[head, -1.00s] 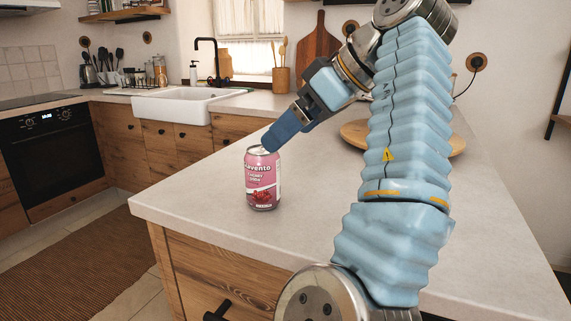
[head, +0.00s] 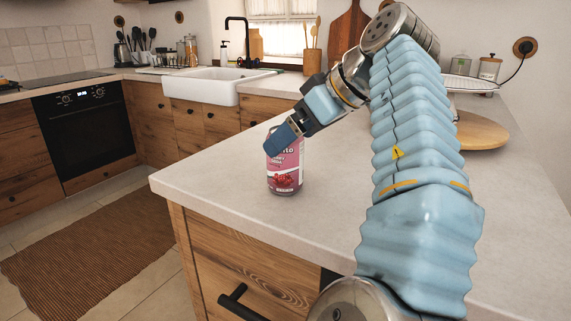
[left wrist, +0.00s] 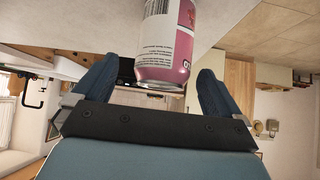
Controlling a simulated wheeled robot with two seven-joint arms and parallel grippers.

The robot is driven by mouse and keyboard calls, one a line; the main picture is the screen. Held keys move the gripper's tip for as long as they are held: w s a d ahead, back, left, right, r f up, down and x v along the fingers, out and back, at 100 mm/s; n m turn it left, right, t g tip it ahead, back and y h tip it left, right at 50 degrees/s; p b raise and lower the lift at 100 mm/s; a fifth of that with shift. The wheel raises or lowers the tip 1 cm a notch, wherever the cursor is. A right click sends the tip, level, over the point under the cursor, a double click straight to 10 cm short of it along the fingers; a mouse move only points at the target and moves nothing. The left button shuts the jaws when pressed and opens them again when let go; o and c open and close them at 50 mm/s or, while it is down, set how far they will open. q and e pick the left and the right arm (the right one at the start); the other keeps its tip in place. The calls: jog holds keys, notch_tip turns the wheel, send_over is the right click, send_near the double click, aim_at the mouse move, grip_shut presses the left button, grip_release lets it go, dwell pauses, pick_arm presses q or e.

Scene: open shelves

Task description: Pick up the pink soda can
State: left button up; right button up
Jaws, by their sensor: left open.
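The pink soda can (head: 285,172) stands upright on the pale countertop near its front left edge. My left gripper (head: 279,142) is open, and its blue fingers overlap the can's upper part in the head view, hiding some of the label. In the left wrist view the can (left wrist: 167,45) shows from one end, between and just beyond the two spread fingertips of my gripper (left wrist: 157,70). Gaps show on both sides of it, and its far end is cut off by the frame. My right gripper is not in view.
A round wooden board (head: 482,132) lies on the counter behind my arm. The counter (head: 225,172) left of the can is clear up to its edge. A black drawer handle (head: 240,302) juts out below. A white sink (head: 200,88) is at the back.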

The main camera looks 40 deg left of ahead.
pick_arm(q)
jog(key=b+x, duration=0.1)
jog(key=x, duration=0.3)
jog(key=shift+s+d+f, duration=0.1)
jog(key=shift+s+f, duration=0.05)
jog(key=shift+f, duration=0.1)
jog(key=shift+a+f, duration=0.2)
jog(key=shift+a, duration=0.15)
jog(key=c, duration=1)
jog(key=shift+r, duration=0.1)
notch_tip(320, 180, up, 8)
jog(key=shift+p, duration=1.2)
jog(key=shift+r, duration=0.95)
